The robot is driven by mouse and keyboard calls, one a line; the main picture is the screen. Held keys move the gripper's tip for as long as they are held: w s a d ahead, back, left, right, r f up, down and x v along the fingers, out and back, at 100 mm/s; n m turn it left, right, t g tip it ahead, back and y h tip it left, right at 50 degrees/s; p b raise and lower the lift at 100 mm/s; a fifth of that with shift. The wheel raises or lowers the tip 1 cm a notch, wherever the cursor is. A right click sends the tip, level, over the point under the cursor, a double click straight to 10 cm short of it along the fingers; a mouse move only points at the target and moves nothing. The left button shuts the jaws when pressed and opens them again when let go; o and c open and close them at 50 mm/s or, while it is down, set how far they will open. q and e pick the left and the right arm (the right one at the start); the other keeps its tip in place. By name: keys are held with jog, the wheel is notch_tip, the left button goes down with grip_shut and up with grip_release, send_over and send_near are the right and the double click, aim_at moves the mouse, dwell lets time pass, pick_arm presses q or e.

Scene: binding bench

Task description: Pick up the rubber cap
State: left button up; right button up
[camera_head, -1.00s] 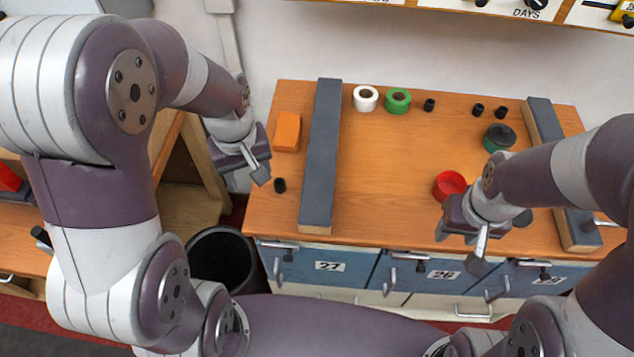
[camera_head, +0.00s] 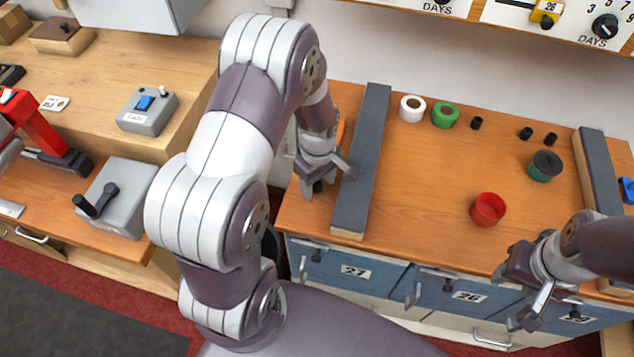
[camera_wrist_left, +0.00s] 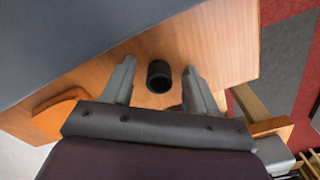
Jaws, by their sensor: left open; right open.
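A small black rubber cap (camera_wrist_left: 158,76) stands on the wooden bench top in the left wrist view, its dark hollow end showing. It lies between the two spread fingers of my left gripper (camera_wrist_left: 158,84), with gaps on both sides. In the head view the left gripper (camera_head: 326,180) is low over the bench's left end, left of a grey-topped bar; the cap (camera_head: 318,187) is partly hidden there. My right gripper (camera_head: 518,296) is open and empty over the bench's front right edge.
The grey-topped bar (camera_head: 362,165) stands close right of the left gripper. An orange block (camera_wrist_left: 60,100) is nearby.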

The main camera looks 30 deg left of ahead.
pick_arm(q)
grip_shut()
jog(key=shift+r, duration=0.15)
